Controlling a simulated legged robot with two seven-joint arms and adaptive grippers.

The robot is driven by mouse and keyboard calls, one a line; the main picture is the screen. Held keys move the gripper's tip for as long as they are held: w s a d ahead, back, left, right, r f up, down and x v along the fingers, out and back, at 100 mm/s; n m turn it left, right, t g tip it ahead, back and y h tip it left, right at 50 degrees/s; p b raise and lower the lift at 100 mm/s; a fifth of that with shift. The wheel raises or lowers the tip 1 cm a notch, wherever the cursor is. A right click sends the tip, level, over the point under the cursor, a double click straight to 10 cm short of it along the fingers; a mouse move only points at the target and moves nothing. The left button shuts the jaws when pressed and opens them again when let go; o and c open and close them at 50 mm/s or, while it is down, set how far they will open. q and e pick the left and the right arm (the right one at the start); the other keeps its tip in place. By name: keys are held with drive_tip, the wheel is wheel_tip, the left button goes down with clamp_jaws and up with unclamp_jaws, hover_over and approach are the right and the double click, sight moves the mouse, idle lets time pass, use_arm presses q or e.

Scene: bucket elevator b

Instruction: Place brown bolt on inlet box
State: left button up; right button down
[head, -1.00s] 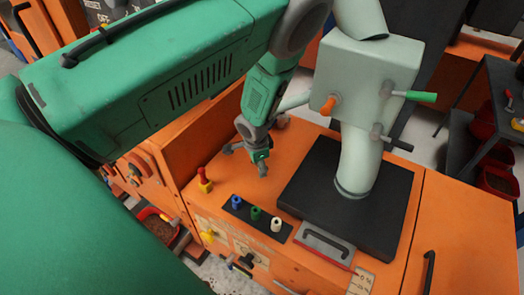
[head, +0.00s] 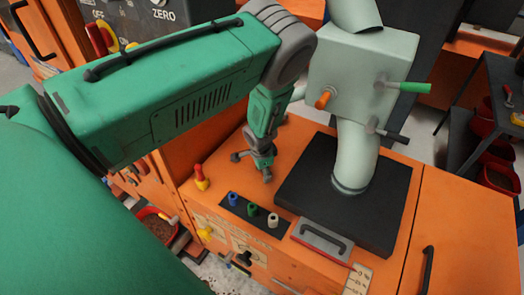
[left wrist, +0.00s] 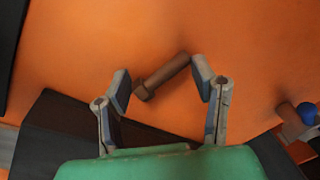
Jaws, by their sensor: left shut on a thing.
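The brown bolt (left wrist: 163,77) shows in the left wrist view, lying slantwise between the fingertips of my left gripper (left wrist: 162,84) against an orange surface. My left gripper is shut on the bolt, with its fingers set wide. In the head view my left gripper (head: 251,168) points down over the orange cabinet top, left of the black base plate. The bolt cannot be made out there. A pale grey-green box (head: 362,82), perhaps the inlet box, stands on a thick pipe at the upper right. My right gripper is not in view.
The black base plate (head: 300,188) carries the pipe. A black strip with blue (head: 232,198), green (head: 252,209) and white (head: 272,220) knobs lies in front of my gripper. A green-handled lever (head: 412,87) sticks out from the box.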

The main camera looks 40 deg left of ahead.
use_arm(q)
drive_tip(key=shift+f, duration=0.25)
drive_tip(key=o, duration=1.4)
drive_tip(key=shift+a, duration=0.1)
drive_tip(key=shift+s+a+f, duration=0.1)
drive_tip(key=shift+a+f, duration=0.05)
drive_tip(key=shift+a, duration=0.2)
drive_tip(key=shift+d, duration=0.25)
